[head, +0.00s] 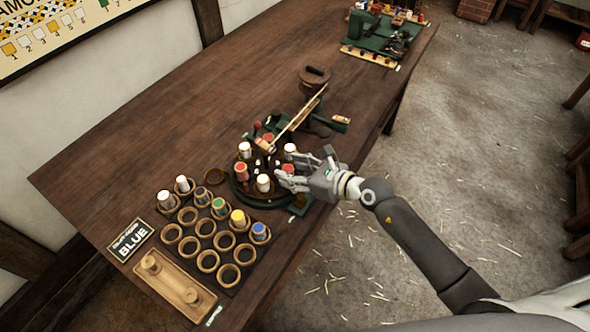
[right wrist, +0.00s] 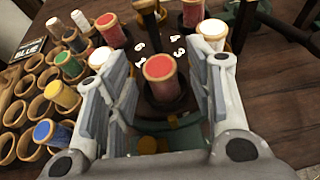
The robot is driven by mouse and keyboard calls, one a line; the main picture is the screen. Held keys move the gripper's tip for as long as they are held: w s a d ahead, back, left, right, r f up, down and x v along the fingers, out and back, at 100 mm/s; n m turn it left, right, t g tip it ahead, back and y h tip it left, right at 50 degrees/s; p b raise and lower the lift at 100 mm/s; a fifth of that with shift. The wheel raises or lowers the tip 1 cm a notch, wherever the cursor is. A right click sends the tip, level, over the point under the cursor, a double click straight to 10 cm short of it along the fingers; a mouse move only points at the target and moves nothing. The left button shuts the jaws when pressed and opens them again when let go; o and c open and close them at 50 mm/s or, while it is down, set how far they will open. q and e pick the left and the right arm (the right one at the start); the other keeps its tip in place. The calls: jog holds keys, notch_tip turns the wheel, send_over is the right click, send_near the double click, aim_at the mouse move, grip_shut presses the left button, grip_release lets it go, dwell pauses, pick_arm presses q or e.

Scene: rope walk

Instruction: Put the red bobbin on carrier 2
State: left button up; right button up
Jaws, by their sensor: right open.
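My right gripper (head: 284,177) is at the right side of the round braiding plate (head: 240,196). In the right wrist view my right gripper (right wrist: 160,72) is open, with one finger on each side of a red bobbin (right wrist: 161,82). The bobbin stands upright on the plate, with visible gaps to both fingers. Other red bobbins (right wrist: 108,28) and white bobbins (right wrist: 212,32) stand around the plate's rim. Small white number marks (right wrist: 176,38) show near its middle; I cannot tell for sure which marks carrier 2. The left gripper is out of view.
A rack of wooden cups (head: 208,261) left of the plate holds white, green, yellow and blue bobbins; several cups are empty. A "BLUE" sign (head: 131,240) and a wooden tray (head: 172,286) lie beside it. A green machine with a slanted arm (head: 298,117) stands behind the plate.

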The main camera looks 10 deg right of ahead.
jog(key=shift+r, duration=0.1)
jog(key=b+v, duration=0.1)
jog(key=v, duration=1.1)
